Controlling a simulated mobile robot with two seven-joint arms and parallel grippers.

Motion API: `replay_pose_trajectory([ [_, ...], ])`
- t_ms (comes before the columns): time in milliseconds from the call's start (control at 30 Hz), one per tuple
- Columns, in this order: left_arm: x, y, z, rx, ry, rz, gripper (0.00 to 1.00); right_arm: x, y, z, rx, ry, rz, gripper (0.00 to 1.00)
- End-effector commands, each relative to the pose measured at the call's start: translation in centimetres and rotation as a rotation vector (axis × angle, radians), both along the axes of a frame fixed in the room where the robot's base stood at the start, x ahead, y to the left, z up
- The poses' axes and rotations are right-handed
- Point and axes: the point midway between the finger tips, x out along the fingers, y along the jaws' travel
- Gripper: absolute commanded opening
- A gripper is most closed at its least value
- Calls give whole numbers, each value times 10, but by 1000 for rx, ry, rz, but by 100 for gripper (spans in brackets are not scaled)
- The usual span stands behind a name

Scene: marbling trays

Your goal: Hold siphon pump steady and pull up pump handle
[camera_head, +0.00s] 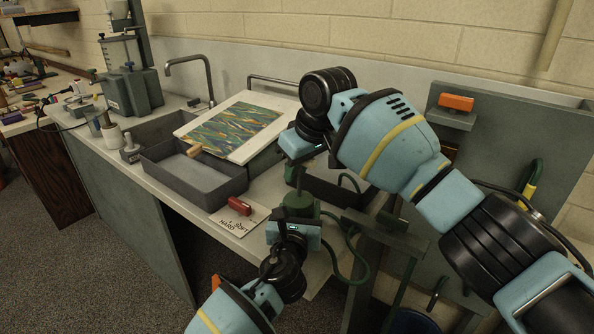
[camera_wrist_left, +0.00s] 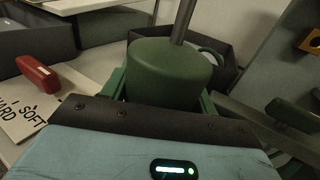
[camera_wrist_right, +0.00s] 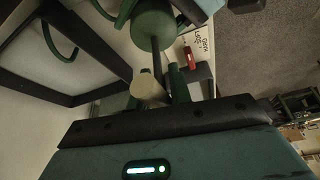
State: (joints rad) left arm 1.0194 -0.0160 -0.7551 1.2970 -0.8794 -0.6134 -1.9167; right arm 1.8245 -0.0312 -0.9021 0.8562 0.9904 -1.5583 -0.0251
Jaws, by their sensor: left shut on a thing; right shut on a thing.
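The siphon pump's green body (camera_head: 299,204) stands upright near the worktop's front right edge, and it fills the middle of the left wrist view (camera_wrist_left: 168,75). My left gripper (camera_head: 297,217) is shut around this body from the front. A grey metal rod (camera_wrist_left: 183,20) rises from its top. In the right wrist view, the pale round handle (camera_wrist_right: 147,89) is at the rod's end, between the fingers of my right gripper (camera_wrist_right: 150,92), which is shut on it. In the head view my right gripper (camera_head: 296,170) is above the body and hides the handle.
A grey tray (camera_head: 225,190) and a marbled sheet on a white board (camera_head: 262,147) lie left of the pump. A red slider (camera_head: 239,206) sits on a HARD/SOFT card. A green hose (camera_head: 352,270) hangs at the right. An orange block (camera_head: 456,102) sits by an upright grey panel.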

Motion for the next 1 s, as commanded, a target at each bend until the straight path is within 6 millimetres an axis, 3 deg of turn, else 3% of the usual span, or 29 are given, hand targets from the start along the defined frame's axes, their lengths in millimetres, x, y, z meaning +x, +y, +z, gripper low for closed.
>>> replay_pose_trajectory([
  [167,0,1,-2,1,4,3,32,0,0,1,2,-2,-3,0],
  [200,0,1,-2,1,4,3,32,0,0,1,2,-2,-3,24],
  [333,0,1,-2,1,4,2,32,0,0,1,2,-2,-2,41],
  [733,0,1,-2,0,3,2,32,-2,-2,7,1,-3,0,42],
  [1000,0,1,-2,0,3,2,32,-14,-14,51,1,-6,-1,42],
])
